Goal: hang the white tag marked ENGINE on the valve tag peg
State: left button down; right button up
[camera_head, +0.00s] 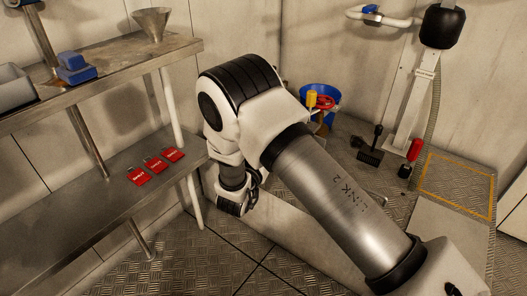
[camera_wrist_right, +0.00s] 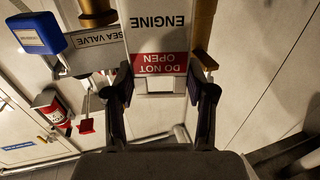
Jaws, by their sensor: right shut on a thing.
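The white tag (camera_wrist_right: 160,42) marked ENGINE, with a red DO NOT OPEN band, is in the right wrist view, its lettering upside down. My right gripper (camera_wrist_right: 162,88) is shut on its red-band end, one dark finger at each side. A plate reading SEA VALVE (camera_wrist_right: 97,38) is just left of the tag, beside a brass-coloured part (camera_wrist_right: 97,14). I cannot make out the valve tag peg for certain. In the head view my right arm crosses the middle; its wrist end points down beside the shelf, and the tag is hidden. My left gripper is not in view.
Three red tags (camera_head: 155,164) lie on the lower shelf (camera_head: 100,205) at left. A blue bucket (camera_head: 322,90), a red handwheel (camera_head: 325,103) and a yellow part (camera_head: 311,98) are behind my arm. A blue block (camera_wrist_right: 38,33) is near the plate.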

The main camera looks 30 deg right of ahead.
jog(key=shift+w+d+f+b, duration=0.1)
jog(key=shift+w+d+b, duration=0.25)
jog(key=shift+d, duration=0.4)
jog(key=shift+w+d+f+b, duration=0.15)
jog(key=shift+w+d+b, duration=0.15)
jog(key=shift+d, duration=0.45)
jog(key=shift+w+d+f+b, duration=0.1)
jog(key=shift+w+d+b, duration=0.25)
jog(key=shift+d, duration=0.75)
jog(key=c, duration=0.3)
jog(key=shift+f, duration=0.2)
jog(key=shift+c, duration=0.3)
jog(key=shift+w+d, duration=0.1)
jog(key=o, duration=1.3)
jog(key=shift+f, duration=0.1)
jog(key=shift+c, duration=0.2)
jog(key=shift+o, duration=1.4)
jog(key=shift+d+f, duration=0.1)
jog(key=shift+f, duration=0.05)
